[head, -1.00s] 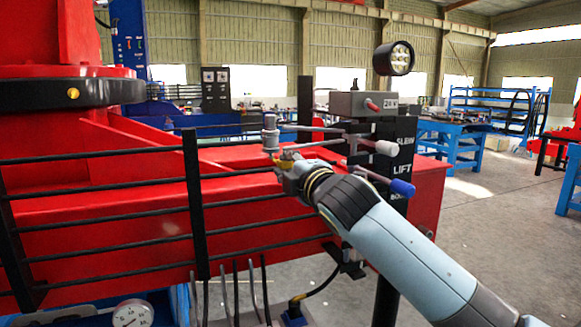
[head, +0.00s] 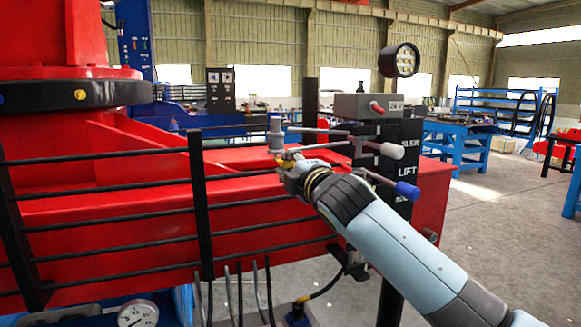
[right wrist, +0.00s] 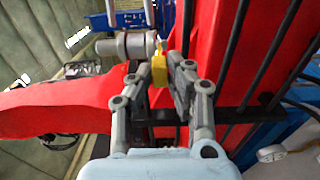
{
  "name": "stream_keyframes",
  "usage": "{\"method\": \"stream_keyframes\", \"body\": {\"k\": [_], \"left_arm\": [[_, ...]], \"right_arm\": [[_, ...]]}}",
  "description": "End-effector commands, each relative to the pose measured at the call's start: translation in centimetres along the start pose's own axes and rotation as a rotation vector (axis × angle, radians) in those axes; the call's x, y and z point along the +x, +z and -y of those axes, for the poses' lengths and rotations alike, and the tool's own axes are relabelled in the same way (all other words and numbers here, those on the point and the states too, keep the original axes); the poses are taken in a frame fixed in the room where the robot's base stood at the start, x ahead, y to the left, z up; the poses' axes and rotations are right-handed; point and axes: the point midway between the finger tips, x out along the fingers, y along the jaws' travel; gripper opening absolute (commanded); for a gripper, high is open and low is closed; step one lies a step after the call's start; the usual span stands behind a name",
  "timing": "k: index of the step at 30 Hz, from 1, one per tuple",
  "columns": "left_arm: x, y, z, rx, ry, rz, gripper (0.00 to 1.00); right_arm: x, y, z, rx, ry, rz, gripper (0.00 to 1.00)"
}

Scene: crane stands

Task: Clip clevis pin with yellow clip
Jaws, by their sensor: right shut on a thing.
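The clevis pin (head: 275,134) is a grey stepped cylinder standing upright above the red beam in the head view. In the right wrist view the clevis pin (right wrist: 122,45) lies across the upper middle. My right gripper (head: 287,163) is just below the pin. It is shut on the yellow clip (right wrist: 159,70), which shows between the fingertips of the right gripper (right wrist: 160,82) and lies close to the pin's end. I cannot tell whether clip and pin touch. A bit of the yellow clip (head: 285,163) shows in the head view. My left gripper is not in view.
Control levers with a white knob (head: 392,150) and a blue knob (head: 406,190) stand close to my right arm. A grey box (head: 362,106) and a round lamp (head: 400,61) are above them. Black rails (head: 199,200) run along the red beam (head: 150,216).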

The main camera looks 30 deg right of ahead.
Motion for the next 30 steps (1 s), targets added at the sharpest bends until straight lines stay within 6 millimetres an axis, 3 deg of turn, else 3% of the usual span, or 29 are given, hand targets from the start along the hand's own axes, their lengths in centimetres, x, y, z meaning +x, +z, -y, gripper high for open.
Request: {"method": "stream_keyframes", "body": {"k": [30], "left_arm": [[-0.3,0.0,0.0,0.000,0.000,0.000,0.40]], "right_arm": [[2.3,0.0,0.0,0.000,0.000,0.000,0.00]]}}
